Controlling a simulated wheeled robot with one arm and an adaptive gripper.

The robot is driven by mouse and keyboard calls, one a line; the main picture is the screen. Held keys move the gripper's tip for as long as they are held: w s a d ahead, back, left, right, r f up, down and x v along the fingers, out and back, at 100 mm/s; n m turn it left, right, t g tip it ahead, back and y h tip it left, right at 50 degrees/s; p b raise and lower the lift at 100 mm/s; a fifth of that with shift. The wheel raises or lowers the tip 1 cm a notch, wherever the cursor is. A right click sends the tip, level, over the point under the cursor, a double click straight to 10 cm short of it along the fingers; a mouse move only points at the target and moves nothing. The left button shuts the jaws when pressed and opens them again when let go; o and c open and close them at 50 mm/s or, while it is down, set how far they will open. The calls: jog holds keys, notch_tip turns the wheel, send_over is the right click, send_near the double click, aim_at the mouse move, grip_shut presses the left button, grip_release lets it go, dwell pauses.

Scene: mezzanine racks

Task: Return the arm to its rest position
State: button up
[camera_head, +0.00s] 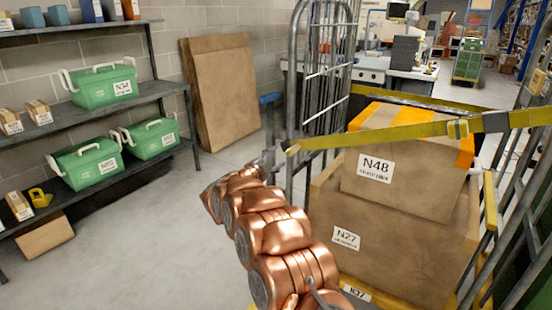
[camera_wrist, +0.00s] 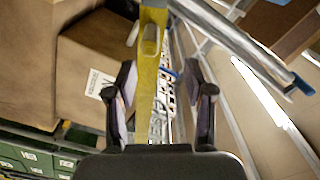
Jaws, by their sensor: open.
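My copper-coloured arm (camera_head: 267,235) reaches up from the bottom of the head view, with my gripper (camera_head: 270,158) at its far end beside the roll cage's left side frame (camera_head: 300,75). In the wrist view my gripper (camera_wrist: 163,95) is open, its two dark fingers apart. A yellow strap (camera_head: 400,134) runs across the cage front, and its left end shows close to my gripper. In the wrist view the strap (camera_wrist: 150,65) appears between or behind the fingers; I cannot tell whether it touches them.
The cage holds cartons marked N48 (camera_head: 410,165) and N27 (camera_head: 390,240). Shelves at left carry green crates (camera_head: 103,85) and small boxes. Brown boards (camera_head: 222,95) lean on the wall. The floor (camera_head: 150,235) between shelves and cage is clear.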

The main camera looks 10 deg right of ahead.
jog(key=s+a+r+n+t+y, duration=0.1)
jog(key=a+r+n+y, duration=0.2)
jog(key=a+n+y, duration=0.25)
jog(key=a+r+n+t+y, duration=0.2)
jog(key=a+r+n+y, duration=0.15)
jog(key=a+y, duration=0.2)
jog(key=s+a+f+n+g+y, duration=0.1)
jog(key=s+a+n+g+y, duration=0.15)
jog(key=s, duration=0.35)
jog(key=s+a+f+n+g+y, duration=0.1)
jog(key=s+a+n+g+y, duration=0.2)
jog(key=s, duration=0.4)
jog(key=s+d+f+n+g+h, duration=0.1)
jog(key=s+d+f+n+g, duration=0.25)
jog(key=s, duration=1.35)
jog(key=s+d+f+n+g+h, duration=0.1)
jog(key=s+d+f+g, duration=0.35)
jog(key=s, duration=1.25)
jog(key=s+d+f+n+g+h, duration=0.2)
jog(key=s+d+g, duration=0.45)
jog(key=s, duration=1.15)
notch_tip(320, 180, up, 19)
jog(key=d+t+p, duration=0.2)
jog(key=p, duration=1.5)
jog(key=shift+w+t, duration=0.3)
jog(key=shift+w, duration=0.15)
